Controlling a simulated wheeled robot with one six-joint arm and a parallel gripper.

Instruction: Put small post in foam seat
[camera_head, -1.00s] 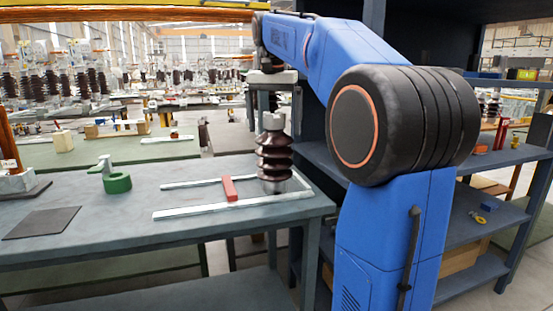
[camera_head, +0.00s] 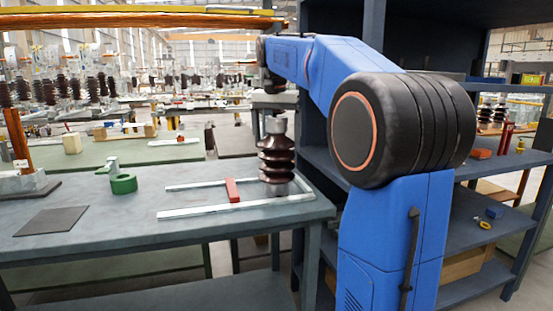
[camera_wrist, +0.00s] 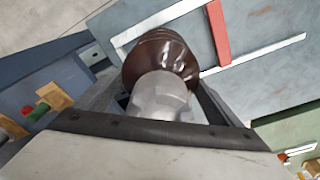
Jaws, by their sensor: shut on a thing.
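The brown ribbed post (camera_head: 277,160) with a grey cap is upright at the right end of the grey table, by the white rails (camera_head: 235,207). My gripper (camera_wrist: 158,98) is shut on its grey upper end; the wrist view looks down along the post (camera_wrist: 160,55). In the body view the gripper is small and partly dark, just above the post. I cannot tell whether the post's base touches the table. No thing is clearly recognisable as the foam seat; a flat dark pad (camera_head: 52,221) lies bare at the table's left front.
A red bar (camera_head: 232,190) lies across the rails, left of the post. A green ring-shaped fixture (camera_head: 122,183) stands further left. A shelf unit (camera_head: 490,215) with small items is at the right. The table between pad and rails is largely clear.

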